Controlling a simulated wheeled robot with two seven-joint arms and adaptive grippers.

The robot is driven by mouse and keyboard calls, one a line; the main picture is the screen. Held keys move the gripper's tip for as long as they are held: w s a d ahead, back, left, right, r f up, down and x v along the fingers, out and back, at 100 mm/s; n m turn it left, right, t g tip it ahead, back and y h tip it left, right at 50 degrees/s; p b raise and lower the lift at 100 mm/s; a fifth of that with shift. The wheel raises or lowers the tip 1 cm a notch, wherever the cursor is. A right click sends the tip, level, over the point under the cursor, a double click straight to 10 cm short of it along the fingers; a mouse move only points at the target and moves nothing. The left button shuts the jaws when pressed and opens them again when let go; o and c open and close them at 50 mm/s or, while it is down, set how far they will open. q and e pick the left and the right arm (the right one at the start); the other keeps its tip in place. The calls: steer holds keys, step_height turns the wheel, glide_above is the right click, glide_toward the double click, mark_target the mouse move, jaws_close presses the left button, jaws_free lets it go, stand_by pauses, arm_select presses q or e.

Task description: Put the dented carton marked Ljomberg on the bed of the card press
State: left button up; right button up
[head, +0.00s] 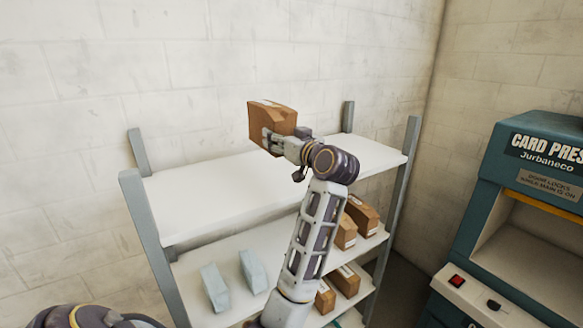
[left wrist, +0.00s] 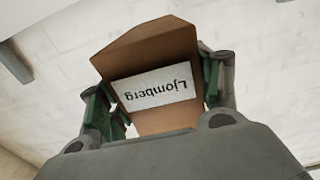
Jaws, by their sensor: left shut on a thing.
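A brown carton (head: 273,115) is held above the top shelf in the head view. In the left wrist view the carton (left wrist: 160,55) shows a white label that reads Ljomberg, upside down; any dent is hard to make out. My left gripper (head: 267,138) is shut on it, with a finger on each side in the left wrist view (left wrist: 160,95). The card press (head: 540,160) stands at the right edge, partly cut off. Its bed (head: 525,255) shows inside the open front. My right gripper is not in view.
A grey-framed shelf unit (head: 155,240) stands against the wall, its top board bare. Lower boards hold several brown cartons (head: 362,213) and two pale blue blocks (head: 215,287). The press has a red switch (head: 457,281) on its front panel. A gap separates shelf and press.

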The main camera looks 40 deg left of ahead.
mark_target(283, 184)
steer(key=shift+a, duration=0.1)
arm_select(q)
steer(key=shift+f, duration=0.85)
step_height(283, 184, down, 4)
steer(key=shift+r, duration=0.15)
steer(key=shift+f, duration=0.4)
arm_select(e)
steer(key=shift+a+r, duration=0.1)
arm_select(q)
steer(key=shift+f, duration=1.9)
